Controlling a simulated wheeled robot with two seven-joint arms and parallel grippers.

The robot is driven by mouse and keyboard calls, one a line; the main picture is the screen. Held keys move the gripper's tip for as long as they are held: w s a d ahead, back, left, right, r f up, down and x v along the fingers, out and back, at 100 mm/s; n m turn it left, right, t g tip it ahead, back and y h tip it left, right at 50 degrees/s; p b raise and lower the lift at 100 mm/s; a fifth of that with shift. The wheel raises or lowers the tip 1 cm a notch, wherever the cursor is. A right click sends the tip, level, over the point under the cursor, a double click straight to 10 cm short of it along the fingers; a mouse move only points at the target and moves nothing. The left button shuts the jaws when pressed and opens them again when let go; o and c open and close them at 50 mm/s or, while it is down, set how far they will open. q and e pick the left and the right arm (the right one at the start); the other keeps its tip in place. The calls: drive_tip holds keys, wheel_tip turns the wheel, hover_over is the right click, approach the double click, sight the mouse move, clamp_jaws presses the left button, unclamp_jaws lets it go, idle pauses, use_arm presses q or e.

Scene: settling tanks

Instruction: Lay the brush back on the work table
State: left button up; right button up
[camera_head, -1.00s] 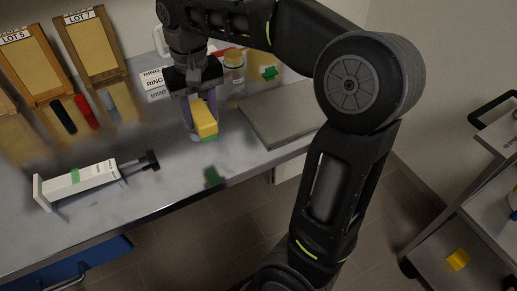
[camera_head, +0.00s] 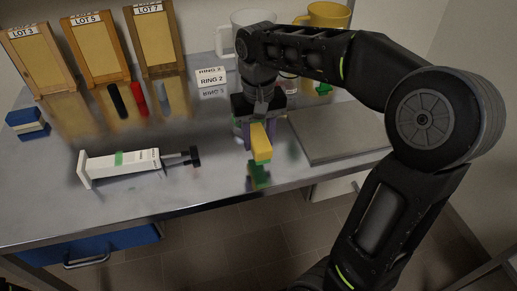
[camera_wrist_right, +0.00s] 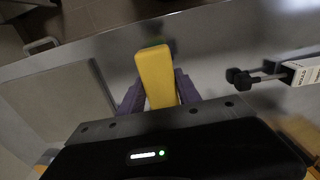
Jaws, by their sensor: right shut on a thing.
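The brush (camera_head: 261,141) has a yellow body and a green end. My right gripper (camera_head: 252,125) is shut on it and holds it with the green end downward, close over the front part of the grey, shiny work table (camera_head: 215,178). A green patch, which looks like its reflection, lies right below it. I cannot tell whether the brush touches the table. In the right wrist view the yellow brush (camera_wrist_right: 157,78) sits between the purple fingers of the gripper (camera_wrist_right: 158,95), its green end mostly hidden. My left gripper is not in view.
A white syringe-like tool (camera_head: 125,164) lies left of the brush. A grey flat plate (camera_head: 338,130) lies to the right. Ring label cards (camera_head: 211,80), a white mug (camera_head: 240,22) and a yellow mug (camera_head: 328,15) stand behind. Wooden lot boards (camera_head: 97,50) line the back left.

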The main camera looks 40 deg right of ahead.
drive_tip(key=shift+f, duration=1.9)
drive_tip(key=shift+f, duration=0.1)
drive_tip(key=o, duration=1.3)
